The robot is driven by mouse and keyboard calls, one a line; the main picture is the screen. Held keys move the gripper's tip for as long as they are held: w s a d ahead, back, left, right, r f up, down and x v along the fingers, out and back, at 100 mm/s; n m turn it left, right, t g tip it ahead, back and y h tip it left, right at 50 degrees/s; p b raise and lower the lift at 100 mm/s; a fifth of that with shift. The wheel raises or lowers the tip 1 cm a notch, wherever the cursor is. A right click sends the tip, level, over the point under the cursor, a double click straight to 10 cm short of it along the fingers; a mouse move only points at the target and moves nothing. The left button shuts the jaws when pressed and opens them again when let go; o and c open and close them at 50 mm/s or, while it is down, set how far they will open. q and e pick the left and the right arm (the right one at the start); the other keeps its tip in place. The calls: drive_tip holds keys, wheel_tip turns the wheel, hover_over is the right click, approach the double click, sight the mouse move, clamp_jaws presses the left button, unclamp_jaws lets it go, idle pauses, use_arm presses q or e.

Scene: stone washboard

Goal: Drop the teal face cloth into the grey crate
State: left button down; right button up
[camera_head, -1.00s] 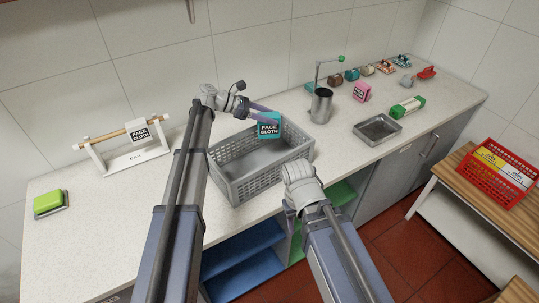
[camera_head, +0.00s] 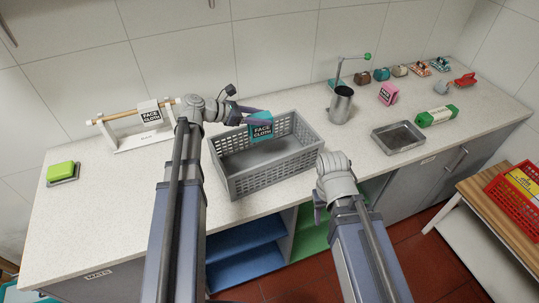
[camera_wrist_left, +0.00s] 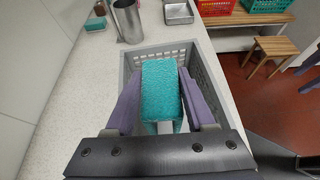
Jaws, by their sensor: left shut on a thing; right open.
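The teal face cloth (camera_head: 261,131), with a dark label reading FACE CLOTH, hangs in my left gripper (camera_head: 264,121). My left gripper is shut on it. The grey crate (camera_head: 285,171), with slotted walls, stands on the counter, and the cloth is over its opening towards the back wall. In the left wrist view, the cloth (camera_wrist_left: 161,85) sits between the two purple fingers, with the crate's wall (camera_wrist_left: 205,62) around it. How far the cloth is above the crate floor is hard to tell. My right gripper (camera_head: 320,207) is open, in front of the crate's right end.
A roll stand (camera_head: 140,139) with a labelled white cloth is at left, near a green sponge (camera_head: 61,169). A metal jug (camera_head: 341,104) stands right of the crate, with a metal tray (camera_head: 399,138) beyond. A red basket (camera_head: 520,192) sits on a wooden bench.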

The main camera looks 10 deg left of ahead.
use_arm(q)
wheel_tip(320, 180, down, 5)
drive_tip(key=b, duration=0.4)
drive_tip(key=shift+c, duration=0.9)
unclamp_jaws()
drive_tip(key=p+v, duration=0.3)
drive_tip(key=v, duration=0.5)
drive_tip(key=shift+d+f, duration=0.1)
